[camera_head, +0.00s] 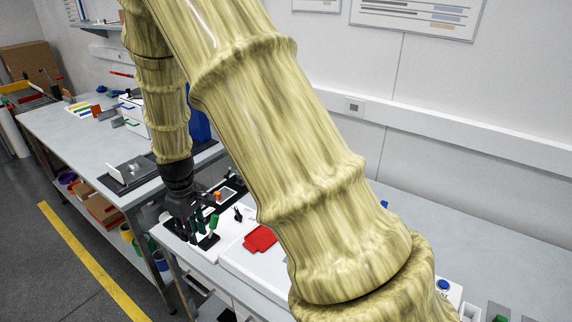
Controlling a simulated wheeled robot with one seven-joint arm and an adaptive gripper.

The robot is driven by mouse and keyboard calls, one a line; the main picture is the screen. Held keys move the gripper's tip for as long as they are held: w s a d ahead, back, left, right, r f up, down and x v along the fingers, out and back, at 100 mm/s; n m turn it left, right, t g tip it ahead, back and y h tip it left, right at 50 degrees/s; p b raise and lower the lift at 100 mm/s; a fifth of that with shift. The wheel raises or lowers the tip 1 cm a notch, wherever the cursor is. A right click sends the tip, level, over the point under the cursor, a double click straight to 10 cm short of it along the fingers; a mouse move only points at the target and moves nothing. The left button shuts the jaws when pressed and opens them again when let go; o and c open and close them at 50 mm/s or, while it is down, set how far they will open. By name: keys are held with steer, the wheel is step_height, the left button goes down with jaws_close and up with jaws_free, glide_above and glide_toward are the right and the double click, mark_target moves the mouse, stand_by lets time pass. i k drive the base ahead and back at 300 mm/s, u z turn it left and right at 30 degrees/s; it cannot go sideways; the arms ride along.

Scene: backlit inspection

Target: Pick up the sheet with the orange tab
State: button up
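A small orange tab (218,196) shows at the near edge of a dark-framed pale piece, just right of my gripper. Which sheet the tab belongs to cannot be made out at this size. My gripper (196,232) is dark and points down over the white work surface, left of the orange tab. Its fingers blend with dark and green items (213,222) beside them, so I cannot tell whether they are open or shut, or touching anything. My arm hides much of the table to the right.
A red flat piece (260,238) lies on the white surface right of my gripper. A dark tray (130,174) with a white piece stands on the left bench (62,122). A blue round item (443,284) and a green one sit at lower right. The rear wall bounds the benches.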

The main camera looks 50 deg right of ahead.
mark_target(223, 195)
steer(key=z, duration=0.45)
steer(key=i, duration=1)
steer(key=z, duration=0.05)
